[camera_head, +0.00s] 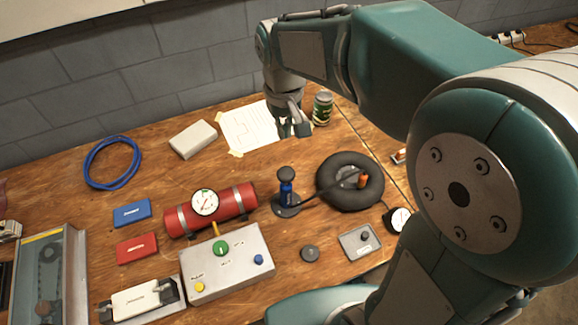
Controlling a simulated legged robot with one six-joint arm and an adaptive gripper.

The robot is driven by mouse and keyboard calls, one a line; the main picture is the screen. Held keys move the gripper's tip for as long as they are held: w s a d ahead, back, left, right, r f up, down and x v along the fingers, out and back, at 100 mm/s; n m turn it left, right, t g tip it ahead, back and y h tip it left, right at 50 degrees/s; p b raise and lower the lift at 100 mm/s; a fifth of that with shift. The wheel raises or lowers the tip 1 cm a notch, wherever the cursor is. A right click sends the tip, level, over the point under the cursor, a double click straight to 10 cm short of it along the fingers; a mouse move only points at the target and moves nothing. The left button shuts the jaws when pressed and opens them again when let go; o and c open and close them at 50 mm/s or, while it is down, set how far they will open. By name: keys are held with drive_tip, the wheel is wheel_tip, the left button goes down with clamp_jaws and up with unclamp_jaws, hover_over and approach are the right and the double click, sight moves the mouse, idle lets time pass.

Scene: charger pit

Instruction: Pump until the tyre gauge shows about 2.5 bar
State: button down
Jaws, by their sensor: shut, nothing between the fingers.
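A small hand pump (287,195) with a blue body and a dark knob on top stands upright on a round dark base in the middle of the bench. A hose runs from its base to the black tyre (336,196), which lies flat to its right. A white round gauge (399,219) sits at the lower right of the tyre; its reading is too small to tell. My gripper (293,132) is shut and empty, above the far part of the bench, behind the pump and apart from it. My arm hides part of the bench on the right.
A red cylinder (236,204) with its own dial (205,202) lies left of the pump. A grey control box (228,262) is in front of it. A green can (322,108) stands right of my gripper, and taped paper (246,126) lies left.

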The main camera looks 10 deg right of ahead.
sight(286, 173)
wheel_tip(286, 173, down, 13)
drive_tip(key=shift+r, duration=0.1)
idle(0.3)
drive_tip(key=shift+s+f, duration=0.15)
drive_tip(key=shift+f, duration=1.45)
drive_tip(key=shift+r, duration=0.35)
wheel_tip(286, 173, up, 14)
drive_tip(key=shift+w+f, duration=0.2)
drive_tip(key=shift+w, duration=0.05)
